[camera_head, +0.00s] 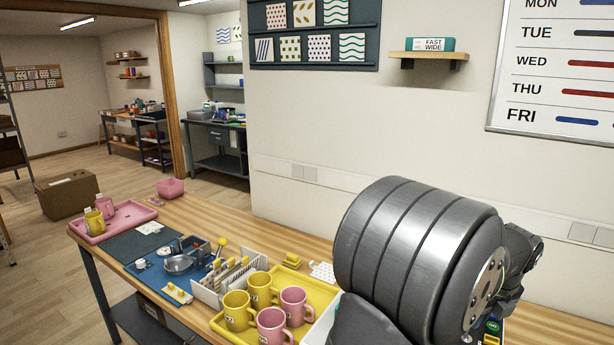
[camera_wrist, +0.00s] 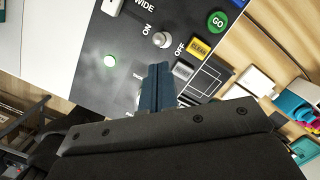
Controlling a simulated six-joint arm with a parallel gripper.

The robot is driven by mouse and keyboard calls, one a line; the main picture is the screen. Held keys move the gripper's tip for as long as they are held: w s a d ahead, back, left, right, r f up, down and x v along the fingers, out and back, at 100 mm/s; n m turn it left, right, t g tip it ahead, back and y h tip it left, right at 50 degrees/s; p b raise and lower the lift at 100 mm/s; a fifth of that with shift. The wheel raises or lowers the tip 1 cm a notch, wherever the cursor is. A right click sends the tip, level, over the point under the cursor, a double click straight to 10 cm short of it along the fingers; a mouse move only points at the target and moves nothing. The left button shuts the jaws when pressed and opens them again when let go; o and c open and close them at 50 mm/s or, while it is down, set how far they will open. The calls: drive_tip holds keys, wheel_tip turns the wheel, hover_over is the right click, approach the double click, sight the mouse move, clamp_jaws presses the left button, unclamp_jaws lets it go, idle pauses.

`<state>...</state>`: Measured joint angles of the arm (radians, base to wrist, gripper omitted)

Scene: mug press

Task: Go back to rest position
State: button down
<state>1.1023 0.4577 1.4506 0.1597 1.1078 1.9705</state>
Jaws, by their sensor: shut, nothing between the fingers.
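My gripper (camera_wrist: 158,72) shows in the wrist view with its blue fingertips together and nothing between them. It is over a dark control panel (camera_wrist: 90,78). I cannot tell whether the fingertips touch the panel. In the head view my large grey arm covers the right front, and the fingertips are hidden there.
In the head view, yellow mugs (camera_head: 237,311) and pink mugs (camera_head: 294,306) stand on a yellow tray (camera_head: 219,326). A white divided rack (camera_head: 207,291), a blue mat (camera_head: 150,278) with small tools and a pink tray (camera_head: 134,213) lie further left. The wall is behind my arm.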

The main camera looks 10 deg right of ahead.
wheel_tip(320, 180, up, 7)
drive_tip(key=a, duration=0.2)
drive_tip(key=f, duration=0.2)
drive_tip(key=d+f, duration=0.1)
drive_tip(key=f, duration=0.2)
drive_tip(key=d+f, duration=0.1)
drive_tip(key=f, duration=0.1)
drive_tip(key=shift+f, duration=0.15)
drive_tip(key=shift+s+d+f+t+y, duration=0.35)
drive_tip(key=shift+s+d+y, duration=0.2)
drive_tip(key=shift+s, duration=0.1)
drive_tip(key=shift+s+d+f+t+y, duration=0.4)
drive_tip(key=shift+s+d+t+y, duration=0.3)
drive_tip(key=shift+s+t, duration=0.1)
drive_tip(key=s+d+f+v, duration=0.1)
drive_tip(key=v, duration=0.6)
drive_tip(key=w+a+r+n+h, duration=0.2)
drive_tip(key=a+r+n+h, duration=0.3)
drive_tip(key=r+n, duration=0.4)
drive_tip(key=w+f+y, duration=0.1)
drive_tip(key=w+f, duration=0.2)
drive_tip(key=f, duration=0.6)
drive_tip(key=shift+d+g, duration=0.45)
drive_tip(key=shift+f, duration=0.1)
